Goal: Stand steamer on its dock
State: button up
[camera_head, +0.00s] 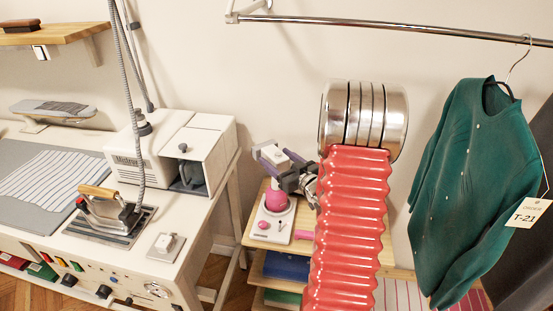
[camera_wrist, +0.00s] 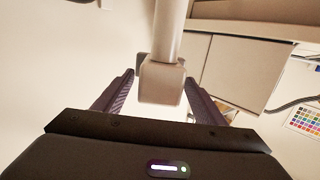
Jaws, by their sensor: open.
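A white piece with a slim tube, which looks like part of the steamer (camera_wrist: 163,82), stands between my fingers in the wrist view. In the head view a small white block, likely the same piece (camera_head: 279,158), shows by the purple fingertips. My gripper (camera_head: 271,156) is open, with a finger on either side of it; I cannot tell if they touch it. Below is a white base, likely the dock (camera_head: 266,230), on a small wooden shelf unit. A round pink part (camera_head: 276,202) sits over the base; I cannot tell whether it belongs to the steamer or dock.
My red ribbed arm hides much of the shelf unit (camera_head: 250,240). At left is a white worktable with an iron (camera_head: 108,212) and a boxy machine (camera_head: 190,150). A green garment (camera_head: 462,190) hangs at right from a metal rail (camera_head: 390,29).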

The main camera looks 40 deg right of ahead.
jog(key=s+a+r, duration=0.1)
jog(key=s, duration=1)
jog(key=shift+a, duration=0.2)
jog(key=shift+w, duration=0.1)
jog(key=w+a+r+g+h, duration=0.35)
jog(key=a+r+g, duration=0.25)
jog(key=a+r, duration=0.5)
jog(key=s+a+g+y, duration=0.2)
jog(key=s+a, duration=0.6)
jog(key=a, duration=0.4)
jog(key=s+a+n+g+y, duration=0.1)
jog(key=s+a+g+y, duration=0.2)
jog(key=s+a, duration=0.5)
jog(key=a, duration=0.4)
jog(key=shift+s+a+f+n, duration=0.2)
jog(key=shift+s+a+n, duration=0.1)
jog(key=shift+s+a, duration=0.1)
